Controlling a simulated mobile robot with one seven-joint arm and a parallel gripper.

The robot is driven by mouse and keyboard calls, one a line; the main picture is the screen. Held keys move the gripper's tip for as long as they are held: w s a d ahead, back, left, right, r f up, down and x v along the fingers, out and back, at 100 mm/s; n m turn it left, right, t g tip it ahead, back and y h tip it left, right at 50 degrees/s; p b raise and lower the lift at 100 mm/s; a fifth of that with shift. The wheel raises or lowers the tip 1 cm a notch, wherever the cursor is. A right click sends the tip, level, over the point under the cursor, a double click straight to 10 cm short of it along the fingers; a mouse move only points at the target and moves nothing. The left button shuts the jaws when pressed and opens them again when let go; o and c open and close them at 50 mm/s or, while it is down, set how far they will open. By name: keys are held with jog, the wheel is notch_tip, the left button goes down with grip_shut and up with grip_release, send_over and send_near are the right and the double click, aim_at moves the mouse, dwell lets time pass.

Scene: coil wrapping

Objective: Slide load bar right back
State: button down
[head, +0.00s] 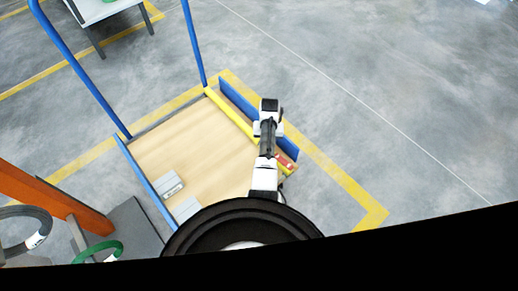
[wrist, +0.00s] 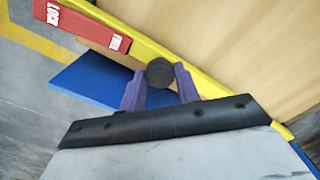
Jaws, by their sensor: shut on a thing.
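The yellow load bar (head: 232,113) lies along the right side of the wooden cart deck (head: 165,140). In the wrist view the bar (wrist: 215,88) runs diagonally and carries a round black knob (wrist: 160,73). My gripper (wrist: 159,76) is shut on this knob, with one purple finger on each side. A red plate marked LOCK and FREE (wrist: 82,24) is beside the knob; it also shows in the head view (head: 284,161). My arm hides the gripper and part of the bar in the head view.
A blue side board (head: 238,98) stands just outside the bar. Blue posts (head: 195,45) rise at the cart's far end. Two grey blocks (head: 170,186) sit on the deck's left. An orange beam (head: 50,197) is at far left. The floor to the right is clear.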

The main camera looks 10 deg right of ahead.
jog(key=shift+w+d+r, duration=0.1)
jog(key=shift+w+d, duration=0.1)
jog(key=shift+d, duration=0.05)
jog(key=c, duration=1)
grip_release()
jog(key=shift+d, duration=0.1)
jog(key=shift+r, duration=0.35)
notch_tip(320, 180, up, 13)
jog(key=shift+p, duration=0.95)
